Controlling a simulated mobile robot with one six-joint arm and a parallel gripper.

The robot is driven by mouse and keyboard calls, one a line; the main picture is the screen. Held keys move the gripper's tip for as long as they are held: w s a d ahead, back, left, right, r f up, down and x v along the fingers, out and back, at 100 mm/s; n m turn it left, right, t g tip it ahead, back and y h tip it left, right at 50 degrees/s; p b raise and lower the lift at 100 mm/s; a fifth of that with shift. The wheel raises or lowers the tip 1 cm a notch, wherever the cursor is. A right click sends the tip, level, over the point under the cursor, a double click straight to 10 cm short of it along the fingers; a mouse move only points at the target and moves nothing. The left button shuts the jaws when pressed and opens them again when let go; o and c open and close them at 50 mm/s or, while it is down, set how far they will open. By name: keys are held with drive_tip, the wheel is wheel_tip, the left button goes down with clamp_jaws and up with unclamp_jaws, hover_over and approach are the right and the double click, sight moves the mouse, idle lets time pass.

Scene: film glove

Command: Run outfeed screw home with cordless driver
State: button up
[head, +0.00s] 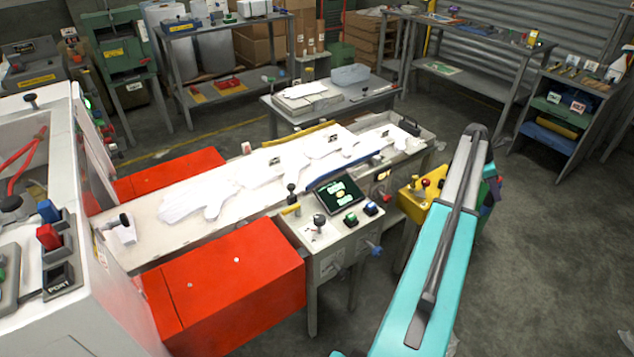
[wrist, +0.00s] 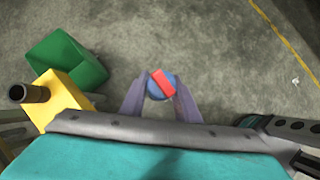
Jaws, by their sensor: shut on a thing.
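In the wrist view my gripper (wrist: 160,100) has its two purple-grey fingers closed around a round blue thing with a red bar across it (wrist: 162,84). I see it end-on and cannot tell for sure that it is the cordless driver. It is above the floor, clear of other things in that view. In the head view my turquoise arm reaches to the right of the line, and the gripper is mostly hidden behind it. The outfeed end of the conveyor bed (head: 421,139) carries white glove shapes (head: 290,165). I cannot make out the outfeed screw.
A yellow stand (head: 408,201) with a red knob is left of my arm. A control console (head: 322,240) with a screen stands in front of the bed. Red covers (head: 235,285) flank the line. A shelf unit (head: 560,115) is at right. Floor (head: 545,235) right of my arm is clear.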

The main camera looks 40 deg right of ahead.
sight(501, 179)
drive_tip(key=shift+r+p, duration=2.05)
drive_tip(key=shift+r, duration=0.55)
drive_tip(key=shift+s, duration=0.15)
